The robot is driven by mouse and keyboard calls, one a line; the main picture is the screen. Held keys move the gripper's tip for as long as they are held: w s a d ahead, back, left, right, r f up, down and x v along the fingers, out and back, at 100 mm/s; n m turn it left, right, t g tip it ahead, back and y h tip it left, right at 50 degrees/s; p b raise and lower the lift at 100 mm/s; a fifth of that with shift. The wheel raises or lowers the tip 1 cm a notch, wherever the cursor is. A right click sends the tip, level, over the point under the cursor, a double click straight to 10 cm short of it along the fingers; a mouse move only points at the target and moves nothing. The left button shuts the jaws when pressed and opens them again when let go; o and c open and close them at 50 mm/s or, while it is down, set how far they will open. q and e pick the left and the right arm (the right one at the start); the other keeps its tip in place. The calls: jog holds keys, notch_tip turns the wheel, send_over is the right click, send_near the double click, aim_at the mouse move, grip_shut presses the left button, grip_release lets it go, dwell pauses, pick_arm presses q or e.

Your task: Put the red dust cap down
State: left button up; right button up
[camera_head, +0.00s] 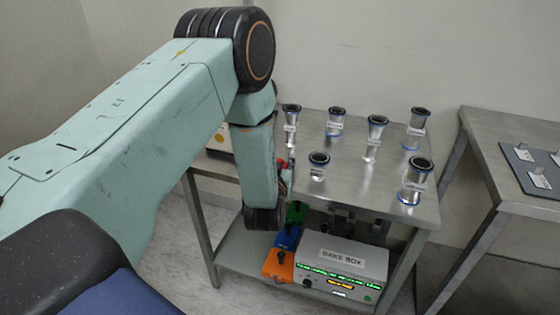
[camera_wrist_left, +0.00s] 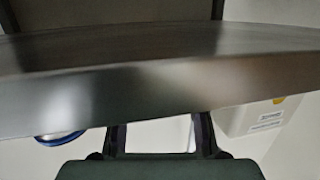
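A small red piece (camera_head: 281,163) shows beside my left forearm, at the left edge of the steel table top. It may be the red dust cap, but the arm hides most of it. My left gripper is mostly hidden behind my own wrist in the head view. In the left wrist view the dark fingers of my left gripper (camera_wrist_left: 161,137) stand apart. A wide grey metal band (camera_wrist_left: 150,95) crosses in front and hides their tips, so I cannot see whether they hold anything. No red shows in the wrist view. My right gripper is not in view.
Several labelled metal flanged fittings (camera_head: 378,122) stand on the steel table (camera_head: 340,190). The lower shelf holds a bake box (camera_head: 342,268) and orange (camera_head: 279,264), blue (camera_head: 288,237) and green (camera_head: 297,212) items. Another table (camera_head: 510,125) stands at right. The table's front middle is bare.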

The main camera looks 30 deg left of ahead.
pick_arm(q)
jog(key=shift+r, duration=0.25)
jog(key=p+v, duration=0.3)
jog(key=v, duration=0.9)
jog(key=s+d+f+m+g+h, duration=0.1)
jog(key=s+d+f+g+h, duration=0.15)
jog(key=s+f, duration=0.3)
jog(key=s+d+f+m+g+h, duration=0.1)
jog(key=s+f+g, duration=0.3)
jog(key=f, duration=0.3)
jog(key=s+d+f+m+g+h, duration=0.1)
jog(key=s+f+g, duration=0.1)
jog(key=s, duration=0.4)
jog(key=s+d+f+g+h, duration=0.1)
jog(key=s+d+g, duration=0.1)
jog(key=s, duration=0.5)
jog(key=s+d+f+m+g+h, duration=0.1)
jog(key=s+f+g, duration=0.1)
jog(key=s+g, duration=0.2)
jog(key=s, duration=0.3)
jog(key=shift+d+f+m, duration=0.3)
jog(key=shift+d+f, duration=0.05)
jog(key=shift+d, duration=0.05)
